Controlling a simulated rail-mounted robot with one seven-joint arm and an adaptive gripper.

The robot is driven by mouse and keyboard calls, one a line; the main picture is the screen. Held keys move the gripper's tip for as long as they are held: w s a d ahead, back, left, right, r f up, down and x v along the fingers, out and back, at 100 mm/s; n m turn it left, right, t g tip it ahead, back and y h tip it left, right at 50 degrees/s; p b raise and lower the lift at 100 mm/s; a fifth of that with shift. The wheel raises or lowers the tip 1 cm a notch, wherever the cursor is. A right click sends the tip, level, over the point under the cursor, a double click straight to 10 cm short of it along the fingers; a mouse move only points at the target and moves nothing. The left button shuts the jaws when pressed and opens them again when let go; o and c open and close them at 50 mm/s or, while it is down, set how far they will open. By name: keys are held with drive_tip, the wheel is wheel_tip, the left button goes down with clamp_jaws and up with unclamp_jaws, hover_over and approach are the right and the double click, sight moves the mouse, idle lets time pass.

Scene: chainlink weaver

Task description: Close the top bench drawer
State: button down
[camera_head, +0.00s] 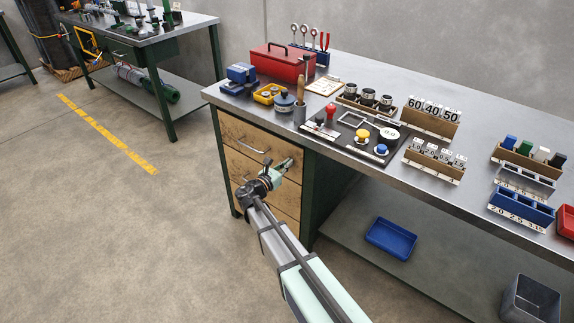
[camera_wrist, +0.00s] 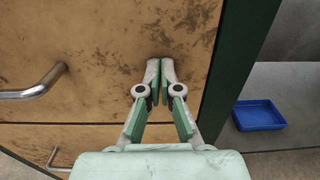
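The top bench drawer (camera_head: 240,133) is in the cabinet at the left end of the bench. It has a stained wooden front and a metal bar handle (camera_head: 253,150). In the head view its front looks about level with the green frame; I cannot see a clear gap. My gripper (camera_head: 288,164) is at the right part of the front. In the wrist view my gripper (camera_wrist: 160,75) is shut and empty, its fingertips together before a wooden drawer front (camera_wrist: 105,65). That front's handle (camera_wrist: 32,84) is to the left. I cannot tell whether the fingertips touch the wood.
More wooden drawers (camera_head: 287,198) are below, partly hidden by my arm. A green post (camera_wrist: 238,65) borders the front on the right. A blue tray (camera_head: 391,238) sits on the lower shelf. Tools and holders fill the benchtop (camera_head: 330,68). The floor (camera_head: 110,220) at left is clear.

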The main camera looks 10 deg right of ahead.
drive_tip(key=v, duration=1.4)
drive_tip(key=s+d+f+m+g+y+p, duration=0.1)
drive_tip(key=s+d+f+m+g+y, duration=0.1)
drive_tip(key=s+d+f+m+g, duration=0.4)
drive_tip(key=s+d+f+m+g+y, duration=0.1)
drive_tip(key=s+f+m+g+y, duration=0.1)
drive_tip(key=s+f+m, duration=0.5)
drive_tip(key=s+d+f+m+g+y+p, duration=0.1)
drive_tip(key=s+d+f+m+g, duration=0.25)
drive_tip(key=s+f, duration=0.55)
drive_tip(key=s+d+f+m+g+y+p, duration=0.1)
drive_tip(key=s+d+m+g+y, duration=0.1)
drive_tip(key=s, duration=0.8)
drive_tip(key=s+d+f+m+g+y+p, duration=0.2)
drive_tip(key=s+m, duration=0.3)
drive_tip(key=s, duration=0.5)
drive_tip(key=s+d+f+m+g+y+p, duration=0.2)
drive_tip(key=s+m+g+y, duration=0.1)
drive_tip(key=s, duration=0.6)
drive_tip(key=shift+s+d+m+g+y, duration=0.3)
drive_tip(key=shift+s+d+m+g, duration=0.1)
drive_tip(key=shift+g, duration=0.25)
